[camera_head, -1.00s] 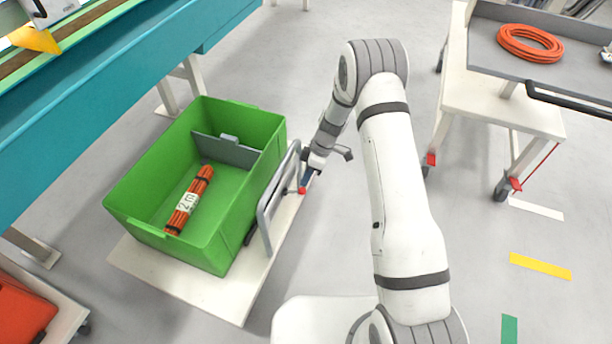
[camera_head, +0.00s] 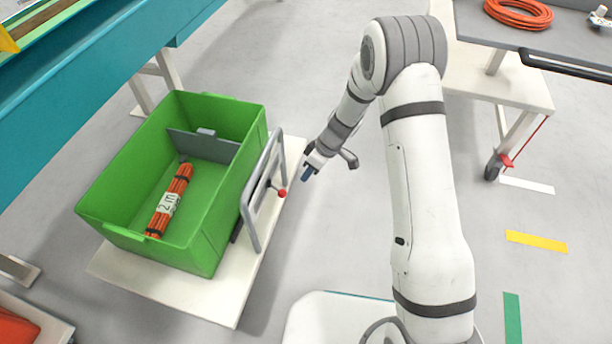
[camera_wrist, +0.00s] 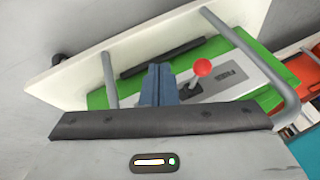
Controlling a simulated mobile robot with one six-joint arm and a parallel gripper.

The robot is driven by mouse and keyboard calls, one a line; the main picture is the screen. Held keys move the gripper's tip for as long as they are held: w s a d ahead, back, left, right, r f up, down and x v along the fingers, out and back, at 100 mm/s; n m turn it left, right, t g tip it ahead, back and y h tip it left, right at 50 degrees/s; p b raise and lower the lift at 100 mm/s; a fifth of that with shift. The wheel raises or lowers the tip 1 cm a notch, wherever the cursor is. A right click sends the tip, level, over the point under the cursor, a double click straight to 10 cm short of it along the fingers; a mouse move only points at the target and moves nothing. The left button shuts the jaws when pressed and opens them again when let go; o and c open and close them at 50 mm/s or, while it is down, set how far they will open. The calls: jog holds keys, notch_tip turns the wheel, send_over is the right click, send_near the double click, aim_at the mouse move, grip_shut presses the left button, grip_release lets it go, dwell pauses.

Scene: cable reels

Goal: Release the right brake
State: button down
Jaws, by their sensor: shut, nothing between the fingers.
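The brake lever with a red ball knob (camera_head: 283,193) sits by the grey handle frame of the cart that carries the green bin (camera_head: 225,215). In the wrist view the red knob (camera_wrist: 202,67) stands on a short stalk from a dark slot in a grey plate (camera_wrist: 232,78); the plate's lettering is too small to read surely. My gripper (camera_head: 307,173) is shut and empty, above and right of the knob in the head view, apart from it. In the wrist view its blue fingers (camera_wrist: 160,84) are left of the knob.
The grey handle frame (camera_head: 248,214) stands beside the lever. An orange cable bundle (camera_head: 172,198) lies in the bin. A teal bench (camera_head: 90,75) is at left. A table with an orange coil (camera_head: 518,12) is at right. Grey floor between is free.

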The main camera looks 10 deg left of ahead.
jog(key=a, duration=0.3)
jog(key=shift+a+n, duration=0.3)
jog(key=shift+a, duration=0.05)
jog(key=d+p+v, duration=0.1)
jog(key=p+v, duration=0.2)
jog(key=v, duration=1)
jog(key=shift+f, duration=0.25)
jog(key=shift+w+d, duration=0.1)
